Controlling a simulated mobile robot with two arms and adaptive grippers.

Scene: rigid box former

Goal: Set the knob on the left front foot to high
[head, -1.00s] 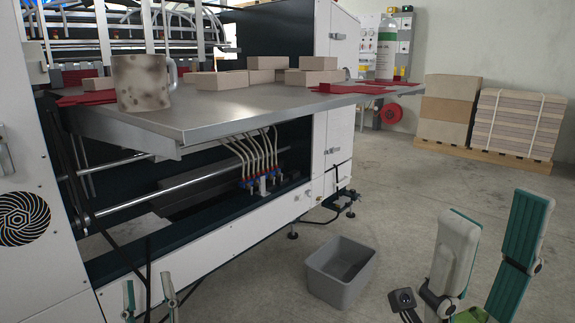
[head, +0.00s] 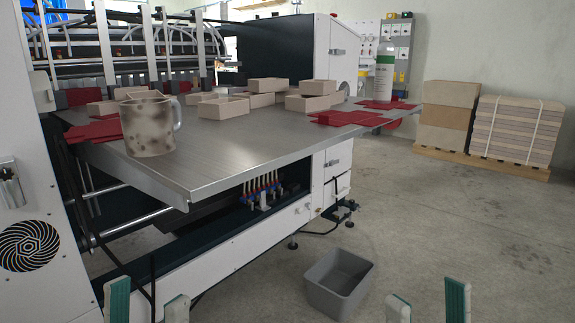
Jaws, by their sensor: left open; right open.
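The machine (head: 240,235) stands with its lower frame facing me. A small dark levelling foot (head: 292,244) shows under its right end. The machine's left front foot and a knob on it cannot be made out in this view. My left gripper (head: 147,306) is at the bottom edge, left of centre, its two green-and-white fingertips apart with nothing between them. My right gripper (head: 428,306) is at the bottom edge, right of centre, open and empty. Both grippers show only their fingertips.
A grey open bin (head: 338,284) stands on the floor near the machine's right end. Stacked boards (head: 515,132) sit on a pallet at back right.

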